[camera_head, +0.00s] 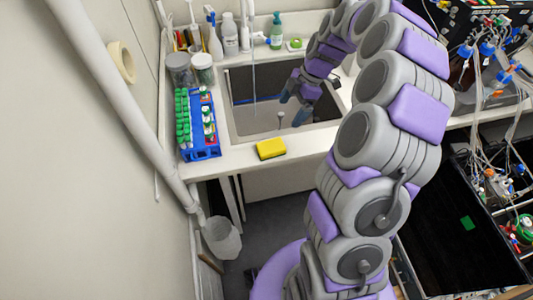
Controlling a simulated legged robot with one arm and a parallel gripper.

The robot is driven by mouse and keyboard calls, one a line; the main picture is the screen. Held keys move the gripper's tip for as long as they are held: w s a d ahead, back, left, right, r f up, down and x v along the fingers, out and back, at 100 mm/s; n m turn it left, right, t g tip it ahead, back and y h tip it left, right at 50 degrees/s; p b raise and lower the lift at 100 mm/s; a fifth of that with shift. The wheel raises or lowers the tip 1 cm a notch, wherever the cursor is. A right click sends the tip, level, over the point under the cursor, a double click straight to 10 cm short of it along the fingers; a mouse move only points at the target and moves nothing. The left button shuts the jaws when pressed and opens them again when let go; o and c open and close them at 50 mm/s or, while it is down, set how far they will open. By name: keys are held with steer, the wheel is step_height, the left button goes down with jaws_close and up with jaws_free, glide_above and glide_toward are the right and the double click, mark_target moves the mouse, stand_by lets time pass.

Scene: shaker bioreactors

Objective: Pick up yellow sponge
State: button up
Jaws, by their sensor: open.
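The yellow sponge (271,148) lies flat on the white counter near its front edge, in front of the sink. My gripper (290,110) is over the sink basin, behind and a little right of the sponge, apart from it. Its fingers point down and it looks open and empty. The fingertips are small and dark in this view, so fine detail is hard to see.
A blue rack (203,152) of green-capped tubes stands left of the sponge. Jars and bottles (230,35) line the counter's back left. The sink (243,118) has a thin tap. A bin (221,238) stands on the floor below. Tubed equipment (490,75) is at right.

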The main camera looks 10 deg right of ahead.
steer(key=b, duration=0.1)
glide_toward(273, 145)
steer(key=x, duration=0.4)
steer(key=shift+w+b, duration=0.3)
steer(key=shift+a+f, duration=0.4)
steer(key=shift+f, duration=0.05)
steer(key=shift+s+d+f, duration=0.1)
steer(key=shift+f, duration=0.35)
steer(key=x, duration=0.2)
steer(key=b+x, duration=0.1)
steer(key=shift+s+d+f, duration=0.1)
steer(key=shift+s+f, duration=0.1)
steer(key=shift+s, duration=0.1)
steer(key=shift+a+f, duration=0.25)
steer(key=shift+f, duration=0.05)
steer(key=shift+a, duration=0.25)
steer(key=c, duration=1)
